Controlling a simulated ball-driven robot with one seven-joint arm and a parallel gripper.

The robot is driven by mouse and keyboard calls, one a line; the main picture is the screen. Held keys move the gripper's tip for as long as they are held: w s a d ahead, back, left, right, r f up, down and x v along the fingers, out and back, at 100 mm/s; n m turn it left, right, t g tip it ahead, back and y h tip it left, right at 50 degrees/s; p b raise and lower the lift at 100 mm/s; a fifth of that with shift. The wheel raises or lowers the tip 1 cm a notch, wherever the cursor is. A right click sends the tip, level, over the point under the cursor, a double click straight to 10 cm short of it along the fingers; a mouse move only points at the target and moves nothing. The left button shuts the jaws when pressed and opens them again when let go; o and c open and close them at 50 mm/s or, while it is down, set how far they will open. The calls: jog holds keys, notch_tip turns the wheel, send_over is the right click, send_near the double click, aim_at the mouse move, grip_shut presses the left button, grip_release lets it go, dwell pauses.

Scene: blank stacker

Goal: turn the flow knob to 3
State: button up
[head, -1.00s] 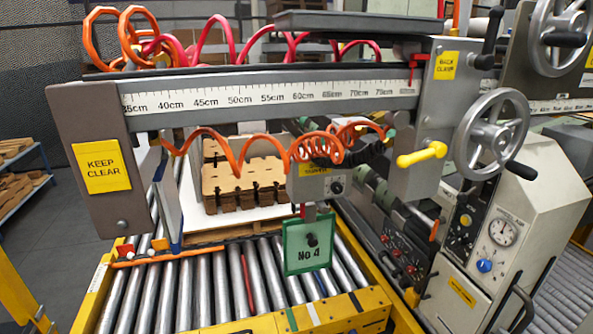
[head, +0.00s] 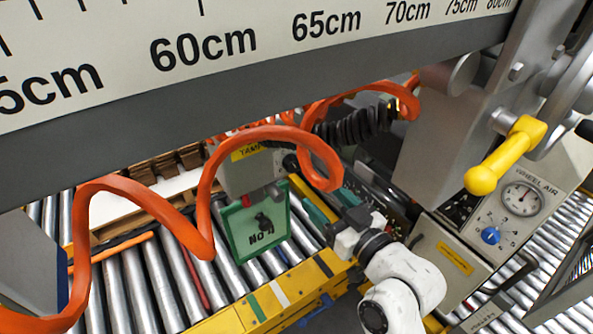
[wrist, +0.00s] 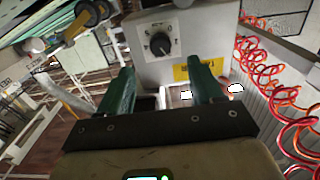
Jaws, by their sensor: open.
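A black knob (wrist: 160,44) with a small pale dial sits on a grey box (wrist: 205,40) with a yellow label, in the wrist view. The dial's marks are too small to read. In the head view the box (head: 237,178) hangs under the beam, its label partly reading "TAMP", with the dark knob (head: 290,162) at its right. No label reading "flow" is legible. My gripper (wrist: 162,72) is open, its green fingers apart and empty, below the knob in the wrist view and not touching it. My gripper also shows in the head view (head: 326,202), right of the box.
An orange coiled hose (head: 205,200) crosses before the box. A green "No 4" plate (head: 258,228) hangs below it over rollers. A yellow handle (head: 503,156) and a "WHEEL AIR" panel with a blue knob (head: 491,235) are at right. Red coils (wrist: 270,85) are right in the wrist view.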

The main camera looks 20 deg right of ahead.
aim_at(295, 167)
jog(key=w, duration=0.3)
jog(key=w+a+p, duration=0.1)
jog(key=w, duration=0.3)
jog(key=w+a, duration=0.1)
jog(key=w, duration=0.2)
jog(key=shift+w+r+p, duration=0.2)
jog(key=shift+w+p, duration=0.05)
jog(key=shift+p, duration=0.05)
jog(key=shift+c, duration=0.3)
jog(key=c, duration=1)
jog(key=shift+m+p, duration=0.3)
jog(key=shift+m, duration=0.1)
jog(key=m+p, duration=0.3)
jog(key=m, duration=0.2)
jog(key=shift+r, duration=0.15)
jog(key=m+p, duration=0.2)
jog(key=m, duration=0.2)
jog(key=shift+a+m+p, duration=0.1)
jog(key=shift+m+p, duration=0.2)
jog(key=shift+p, duration=0.1)
